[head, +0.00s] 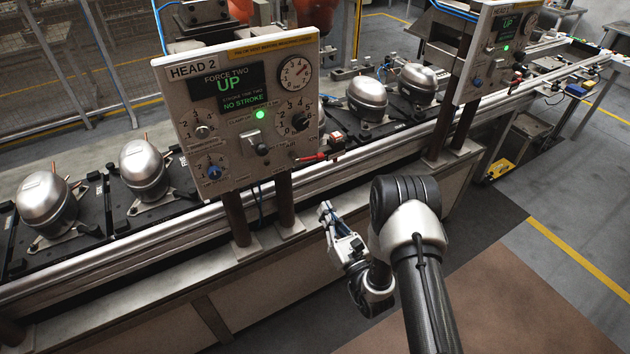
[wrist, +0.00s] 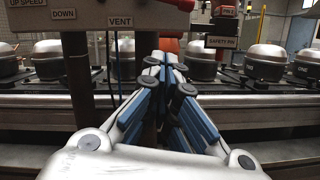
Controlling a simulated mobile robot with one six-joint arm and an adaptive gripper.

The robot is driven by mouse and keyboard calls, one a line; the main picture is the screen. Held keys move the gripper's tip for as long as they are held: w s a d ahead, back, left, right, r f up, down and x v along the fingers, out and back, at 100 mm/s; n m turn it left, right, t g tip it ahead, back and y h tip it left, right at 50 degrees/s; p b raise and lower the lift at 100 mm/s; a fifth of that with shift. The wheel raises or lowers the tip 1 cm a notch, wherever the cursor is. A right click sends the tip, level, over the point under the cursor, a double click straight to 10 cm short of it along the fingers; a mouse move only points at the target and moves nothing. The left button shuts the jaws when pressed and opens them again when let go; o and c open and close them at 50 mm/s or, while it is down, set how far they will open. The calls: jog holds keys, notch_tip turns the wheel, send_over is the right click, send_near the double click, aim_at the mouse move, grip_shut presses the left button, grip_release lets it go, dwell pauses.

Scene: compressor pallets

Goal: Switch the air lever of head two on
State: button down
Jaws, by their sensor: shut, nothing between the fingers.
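The HEAD 2 panel (head: 222,185) stands on two brown posts at the conveyor's near side. Its red-handled air lever (head: 313,157) sticks out to the right from the panel's lower right edge, beside a small red-topped block (head: 337,143). My gripper (head: 326,209) is below and slightly right of the lever, apart from it, in front of the conveyor rail. In the wrist view my gripper (wrist: 165,62) is shut and empty, pointing at the conveyor. A red part, seemingly the lever (wrist: 180,4), shows above it at the top edge, mostly cut off, near a VENT label (wrist: 120,22).
The panel's display (head: 231,87) reads UP and NO STROKE, with a green lamp (head: 260,114) lit. Silver compressors (head: 145,170) sit on black pallets behind. A second panel (head: 497,50) stands farther right. A SAFETY PIN tag (wrist: 222,42) shows right of my gripper.

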aim_at(310, 158)
jog(key=w+a+r+b, duration=0.1)
jog(key=w+a+r, duration=0.3)
jog(key=w+r, duration=0.2)
jog(key=w, duration=0.2)
jog(key=shift+w+a+b, duration=0.15)
jog(key=shift+w+b, duration=0.15)
jog(key=shift+w, duration=0.1)
jog(key=shift+r, duration=0.1)
